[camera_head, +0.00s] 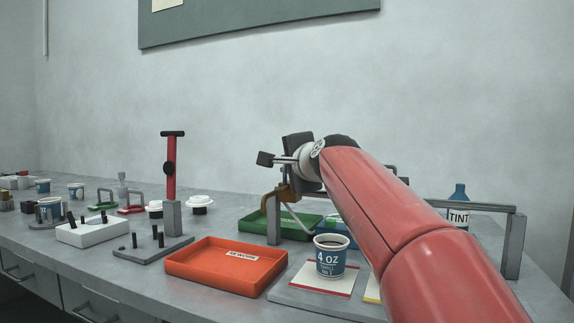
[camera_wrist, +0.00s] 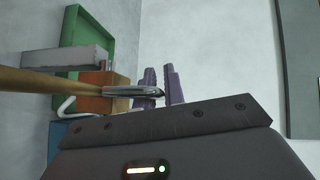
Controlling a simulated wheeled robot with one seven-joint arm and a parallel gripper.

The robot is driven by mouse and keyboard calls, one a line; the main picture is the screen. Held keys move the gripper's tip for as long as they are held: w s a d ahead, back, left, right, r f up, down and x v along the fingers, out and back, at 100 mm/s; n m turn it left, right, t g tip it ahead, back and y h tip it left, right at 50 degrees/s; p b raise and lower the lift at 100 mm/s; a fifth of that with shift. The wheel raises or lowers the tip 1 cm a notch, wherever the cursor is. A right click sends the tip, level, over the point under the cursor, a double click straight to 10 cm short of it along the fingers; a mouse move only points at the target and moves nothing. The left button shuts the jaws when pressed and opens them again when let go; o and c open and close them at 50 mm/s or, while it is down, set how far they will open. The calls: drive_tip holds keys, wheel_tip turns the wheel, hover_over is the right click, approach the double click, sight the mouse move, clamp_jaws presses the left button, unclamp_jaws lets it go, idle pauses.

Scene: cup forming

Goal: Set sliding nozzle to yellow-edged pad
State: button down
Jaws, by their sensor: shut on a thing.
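The sliding nozzle (camera_head: 284,197) is a brass-orange block on a grey rail frame, at the frame's left end in the head view. In the wrist view its orange block (camera_wrist: 98,92) shows with a pale bent tube and a metal lever reaching to my gripper (camera_wrist: 162,90). The purple fingers are shut on the lever's end; the exact contact is partly hidden. The yellow-edged pad (camera_head: 373,291) shows only as a sliver beside my red arm, which hides the rest. The red-edged pad (camera_head: 313,280) lies left of it with a 4 OZ cup (camera_head: 330,260) upright on it.
An orange tray (camera_head: 227,266) lies left of the pads. A green tray (camera_head: 262,224) lies under the left end of the rail (camera_head: 475,207). A TINT bottle (camera_head: 459,208) stands behind the rail at right. Small fixtures and cups crowd the left bench.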

drive_tip(key=shift+s+d+f, duration=0.15)
drive_tip(key=shift+d, duration=0.35)
drive_tip(key=s+d+b, duration=0.2)
drive_tip(key=s+d, duration=0.1)
drive_tip(key=d, duration=0.7)
drive_tip(key=s+d+b, duration=0.1)
drive_tip(key=s+d, duration=0.3)
drive_tip(key=d, duration=0.6)
drive_tip(key=shift+s+d+b, duration=0.25)
drive_tip(key=shift+d+b, duration=0.05)
drive_tip(key=shift+b, duration=0.05)
drive_tip(key=c, duration=1.5)
unclamp_jaws()
drive_tip(key=v, duration=0.7)
drive_tip(key=shift+s+d, duration=0.2)
drive_tip(key=shift+s, duration=0.15)
